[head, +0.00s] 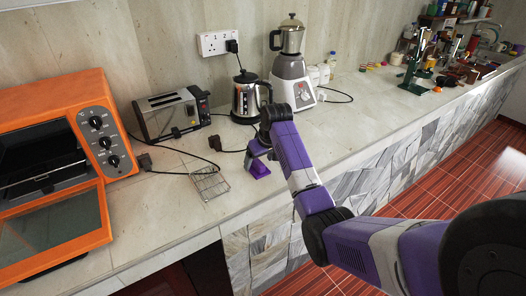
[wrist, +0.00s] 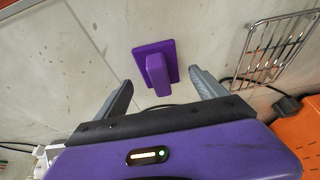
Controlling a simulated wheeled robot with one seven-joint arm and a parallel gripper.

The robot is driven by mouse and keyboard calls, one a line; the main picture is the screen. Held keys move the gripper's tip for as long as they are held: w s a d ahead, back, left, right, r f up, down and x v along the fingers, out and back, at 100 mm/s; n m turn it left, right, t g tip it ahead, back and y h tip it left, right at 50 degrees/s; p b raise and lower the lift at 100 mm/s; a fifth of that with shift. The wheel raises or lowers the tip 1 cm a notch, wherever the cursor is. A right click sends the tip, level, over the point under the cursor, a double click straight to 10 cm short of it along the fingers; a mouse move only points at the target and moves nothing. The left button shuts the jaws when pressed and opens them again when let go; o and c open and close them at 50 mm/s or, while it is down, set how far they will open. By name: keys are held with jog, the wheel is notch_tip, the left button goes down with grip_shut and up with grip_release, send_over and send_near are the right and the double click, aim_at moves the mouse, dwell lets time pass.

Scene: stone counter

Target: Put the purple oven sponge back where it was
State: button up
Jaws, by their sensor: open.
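The purple oven sponge (wrist: 156,66) lies on the stone counter in the wrist view, a flat base with a raised handle. It sits ahead of my open gripper (wrist: 162,88), roughly centred between the two grey fingers, and I see no finger touching it. In the head view the sponge (head: 258,169) shows on the counter near the front edge, just below my gripper (head: 258,152). The arm covers part of the area around it. Whether the sponge touches a finger cannot be told from the head view.
A wire rack (head: 210,184) lies left of the sponge. The orange oven (head: 88,110) with its door open stands at far left. A toaster (head: 172,114), kettle (head: 246,98) and blender (head: 291,65) stand along the wall. Black cords cross the counter.

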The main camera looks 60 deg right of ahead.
jog(key=v, duration=0.9)
jog(key=shift+r, duration=0.1)
